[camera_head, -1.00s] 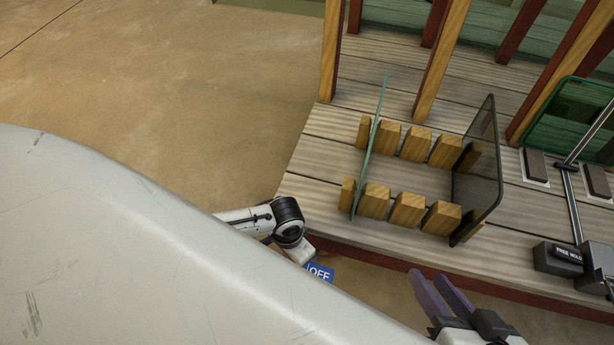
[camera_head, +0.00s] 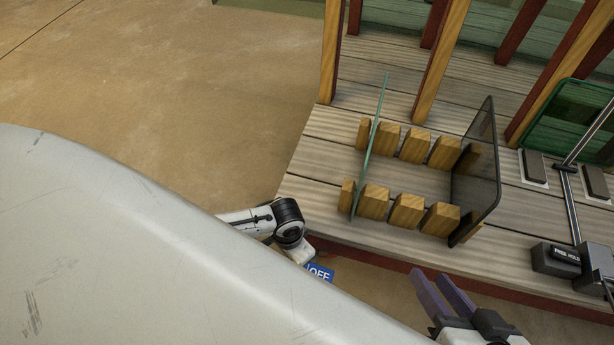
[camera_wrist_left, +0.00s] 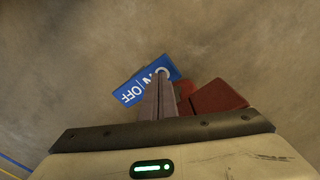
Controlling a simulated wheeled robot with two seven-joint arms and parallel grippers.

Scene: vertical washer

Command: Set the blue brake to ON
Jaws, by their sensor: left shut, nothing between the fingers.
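The blue brake plate (camera_wrist_left: 132,90) with white ON and OFF lettering shows in the left wrist view. In the head view only its OFF end (camera_head: 321,272) shows, past the edge of my own pale body. My left gripper (camera_wrist_left: 163,76) is shut and empty, with its fingertips over the ON end of the plate and covering part of the lettering. I cannot tell whether they touch it. In the head view the left fingers are hidden. My right gripper (camera_head: 430,279) is open and empty at the bottom, right of the plate.
Red parts (camera_wrist_left: 215,97) lie close right of the left fingers. A wooden platform (camera_head: 320,190) carries a rack of wooden blocks (camera_head: 407,210) with a glass pane (camera_head: 371,145) and a dark pane (camera_head: 482,165). A black FREE HOLD unit (camera_head: 556,259) is at right. Bare floor lies at upper left.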

